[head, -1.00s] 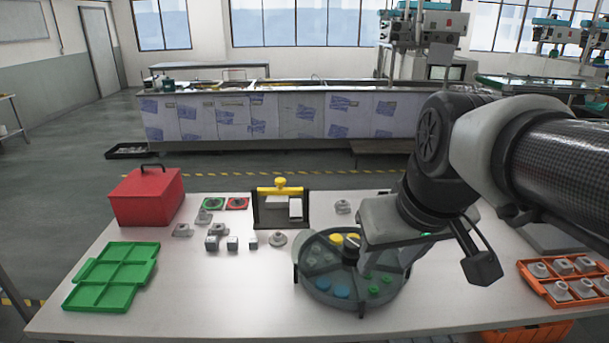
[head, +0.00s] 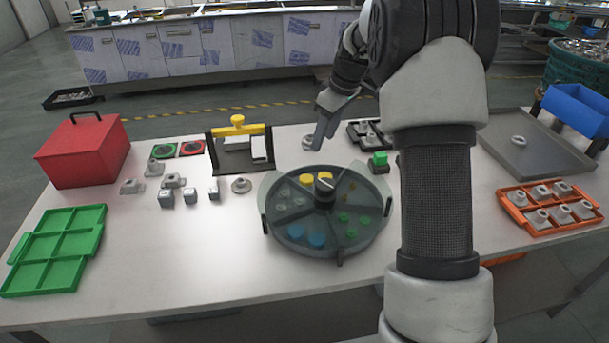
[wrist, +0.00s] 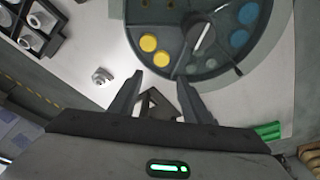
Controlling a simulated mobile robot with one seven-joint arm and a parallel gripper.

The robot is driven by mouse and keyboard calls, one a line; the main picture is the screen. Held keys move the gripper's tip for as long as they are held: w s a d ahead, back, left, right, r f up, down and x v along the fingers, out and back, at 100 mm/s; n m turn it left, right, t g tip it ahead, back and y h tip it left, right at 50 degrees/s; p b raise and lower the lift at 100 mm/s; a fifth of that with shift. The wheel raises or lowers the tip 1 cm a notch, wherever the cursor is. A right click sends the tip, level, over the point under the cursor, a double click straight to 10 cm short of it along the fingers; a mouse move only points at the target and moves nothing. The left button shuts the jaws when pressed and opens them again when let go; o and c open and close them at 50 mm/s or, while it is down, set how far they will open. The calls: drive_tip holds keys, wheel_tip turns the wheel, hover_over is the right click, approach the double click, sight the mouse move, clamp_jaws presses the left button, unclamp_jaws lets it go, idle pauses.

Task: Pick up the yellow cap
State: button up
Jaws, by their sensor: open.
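Two round yellow caps (head: 306,179) lie side by side in one compartment of a round grey divided tray (head: 283,243). In the wrist view the yellow caps (wrist: 155,50) show near the top centre, in the tray (wrist: 180,22). My gripper (head: 318,138) is open and empty, above the table behind the tray in the head view. In the wrist view its fingertips (wrist: 158,82) are spread apart, just below the caps in the picture. The caps are not between the fingers.
Other tray compartments hold blue caps (head: 316,238), green caps and grey parts. A black stand with a yellow handle (head: 238,122) stands left of my gripper. A red box (head: 85,155), a green tray (head: 60,245) and an orange tray (head: 550,228) are further out.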

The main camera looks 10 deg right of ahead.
hover_over(307, 178)
drive_tip(key=s+d, duration=0.1)
drive_tip(key=d, duration=0.1)
drive_tip(key=f, duration=1)
drive_tip(key=shift+s, duration=0.2)
drive_tip(key=shift+a+p+x, duration=0.15)
drive_tip(key=shift+p+x, duration=0.15)
drive_tip(key=shift+x, duration=1.05)
drive_tip(key=shift+a+p+x, duration=0.2)
drive_tip(key=shift+p+x, duration=0.1)
drive_tip(key=shift+x, duration=1.05)
drive_tip(key=c, duration=0.8)
